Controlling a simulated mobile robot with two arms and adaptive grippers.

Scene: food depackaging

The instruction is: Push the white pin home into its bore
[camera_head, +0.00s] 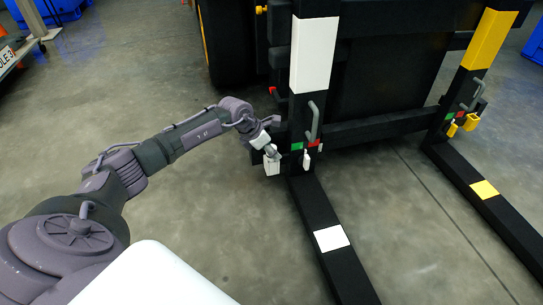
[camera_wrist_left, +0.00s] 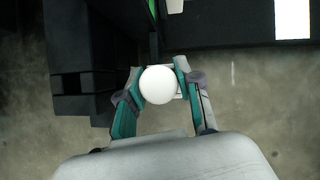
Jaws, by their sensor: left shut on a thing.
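The white pin (camera_wrist_left: 158,86) shows in the left wrist view as a round white head between my two fingers. My left gripper (camera_wrist_left: 160,76) is shut on it. A pale squarish edge shows behind the pin head in the wrist view. The bore and the pin's shank are hidden, so I cannot tell how deep the pin sits. My right gripper is not in view.
The white-marked fork (camera_head: 318,220) runs along the floor toward me. Its upright carries a grey handle (camera_head: 313,122) and green and red markers close to my gripper. A second fork (camera_head: 490,205) with yellow marks stands at right.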

